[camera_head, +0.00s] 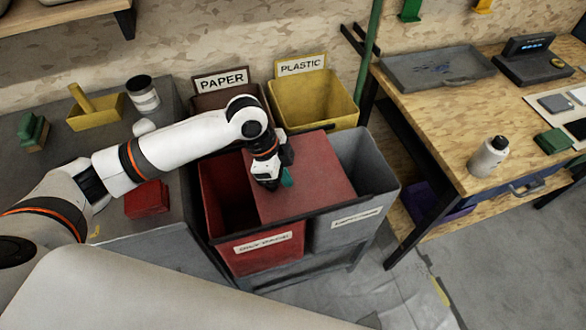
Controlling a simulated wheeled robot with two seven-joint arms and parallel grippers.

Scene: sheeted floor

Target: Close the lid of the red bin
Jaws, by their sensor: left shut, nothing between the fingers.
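The red bin (265,250) stands at the front of a rack, with a label on its front; its dark opening shows on the left. Its red lid (315,170) is a flat panel covering the right part of the opening and reaching over part of the grey bin (365,165). Whether it is tilted is hard to tell. My left gripper (269,184) points down at the lid's left part, shut and empty; I cannot tell whether it touches. A small teal piece (287,178) shows beside the fingers. My right gripper is not in view.
Behind stand the PAPER bin (217,100) and the yellow PLASTIC bin (320,103). A grey bench (165,245) with a red box (146,199) is at left. A wooden workbench (425,115) with a bottle (488,157) is at right. Floor in front is clear.

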